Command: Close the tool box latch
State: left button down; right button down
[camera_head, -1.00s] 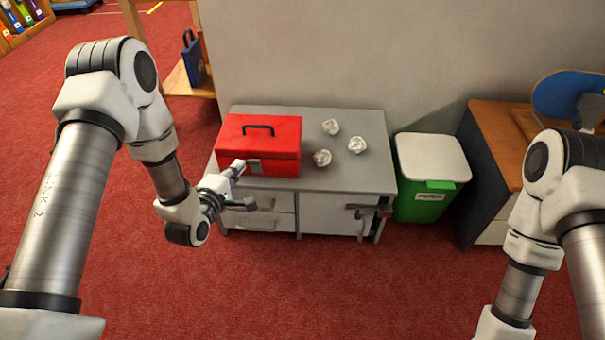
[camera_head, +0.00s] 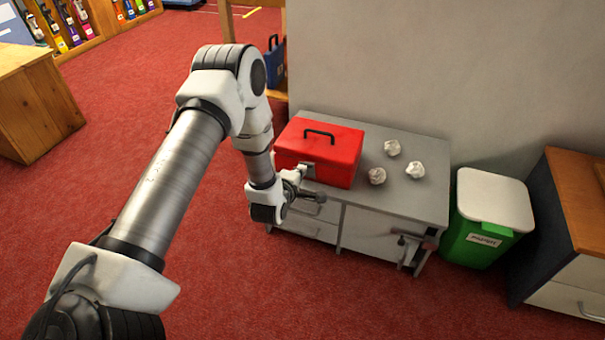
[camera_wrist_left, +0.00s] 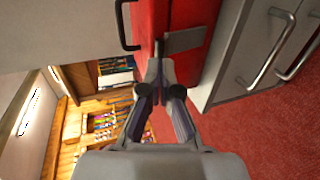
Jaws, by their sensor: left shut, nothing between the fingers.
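The red tool box (camera_head: 338,158) sits on the left part of the grey cabinet, its lid down and its black handle on top. It also shows in the left wrist view (camera_wrist_left: 185,14). Its grey metal latch plate (camera_wrist_left: 184,41) is on the front face. My left gripper (camera_head: 303,172) is at the front of the box, by the latch, which it partly hides in the head view. In the left wrist view my left fingers (camera_wrist_left: 154,70) are shut and empty, tips beside the latch plate. I cannot tell whether they touch it. My right gripper is not in view.
Several crumpled paper balls (camera_head: 392,148) lie on the grey cabinet (camera_head: 425,200), right of the box. A green bin with a white lid (camera_head: 495,200) stands to its right, then a wooden-topped desk (camera_head: 578,205). Red carpet in front is clear.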

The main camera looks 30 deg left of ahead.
aim_at(306, 164)
pick_arm(q)
jog(key=shift+x, duration=0.9)
jog(key=shift+w+a+r, duration=0.15)
jog(key=shift+w+r, duration=0.3)
jog(key=shift+w, duration=0.3)
jog(key=shift+w+a+r, duration=0.2)
jog(key=shift+w+r, duration=0.25)
jog(key=shift+w, duration=0.3)
